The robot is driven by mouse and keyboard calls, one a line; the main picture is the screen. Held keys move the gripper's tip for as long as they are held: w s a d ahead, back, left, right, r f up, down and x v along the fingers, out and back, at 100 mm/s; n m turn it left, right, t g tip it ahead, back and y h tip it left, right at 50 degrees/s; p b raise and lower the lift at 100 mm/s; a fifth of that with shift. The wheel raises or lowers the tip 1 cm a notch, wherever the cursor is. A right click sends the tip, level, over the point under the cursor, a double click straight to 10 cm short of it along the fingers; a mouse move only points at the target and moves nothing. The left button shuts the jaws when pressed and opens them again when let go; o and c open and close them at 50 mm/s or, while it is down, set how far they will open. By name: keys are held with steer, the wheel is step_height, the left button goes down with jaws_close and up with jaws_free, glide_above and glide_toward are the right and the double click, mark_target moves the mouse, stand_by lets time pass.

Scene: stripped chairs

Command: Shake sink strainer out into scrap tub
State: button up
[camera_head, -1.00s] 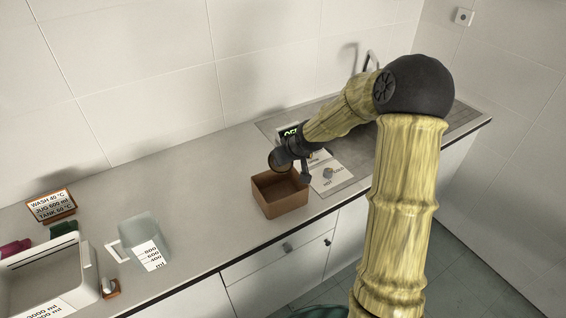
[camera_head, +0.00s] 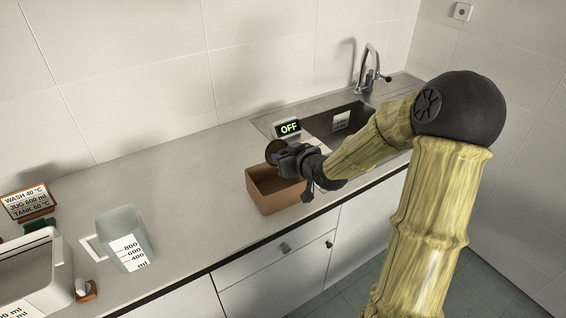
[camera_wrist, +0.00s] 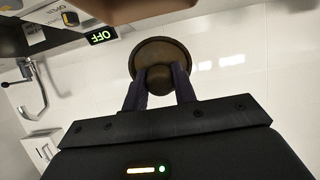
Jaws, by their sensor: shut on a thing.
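My gripper (camera_head: 286,155) is shut on the sink strainer (camera_head: 273,151), a dark brown round dish. In the wrist view my gripper's fingers (camera_wrist: 160,80) pinch its central knob, and the strainer's rim (camera_wrist: 160,44) shows beyond them. The strainer is tilted on edge above the back of the scrap tub (camera_head: 283,201), an open brown box on the counter. The tub's wall also shows in the wrist view (camera_wrist: 150,9). I see nothing falling. My gripper hides part of the tub's inside.
A sink (camera_head: 350,122) with a tap (camera_head: 371,70) lies to the right, behind my arm. An OFF display (camera_head: 288,128) stands behind the tub. A measuring jug (camera_head: 125,240), white tank (camera_head: 38,275) and sign (camera_head: 29,200) stand left. The counter between jug and tub is clear.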

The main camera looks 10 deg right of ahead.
steer(key=shift+s+d+f+t+y+b, duration=0.15)
steer(key=shift+f+t+b, duration=0.25)
steer(key=shift+b, duration=0.7)
steer(key=shift+a+f+t+y+b, duration=0.1)
steer(key=shift+f+t+y+b, duration=0.1)
steer(key=shift+t+b, duration=0.6)
steer(key=shift+s+d+f+t+y+b, duration=0.15)
steer(key=shift+f+t+b, duration=0.1)
steer(key=shift+b, duration=1.1)
step_height(320, 180, down, 2)
steer(key=t+b, duration=0.2)
steer(key=b, duration=0.5)
steer(key=t+y+b, duration=0.1)
steer(key=t+b, duration=0.2)
steer(key=b, duration=0.4)
steer(key=shift+w+a+f+y, duration=0.1)
steer(key=shift+w+a+y, duration=0.05)
steer(key=shift+y, duration=0.15)
steer(key=shift+b, duration=0.3)
steer(key=shift+r, duration=0.25)
steer(key=g+p, duration=0.1)
steer(key=p, duration=0.2)
steer(key=shift+r+p, duration=0.35)
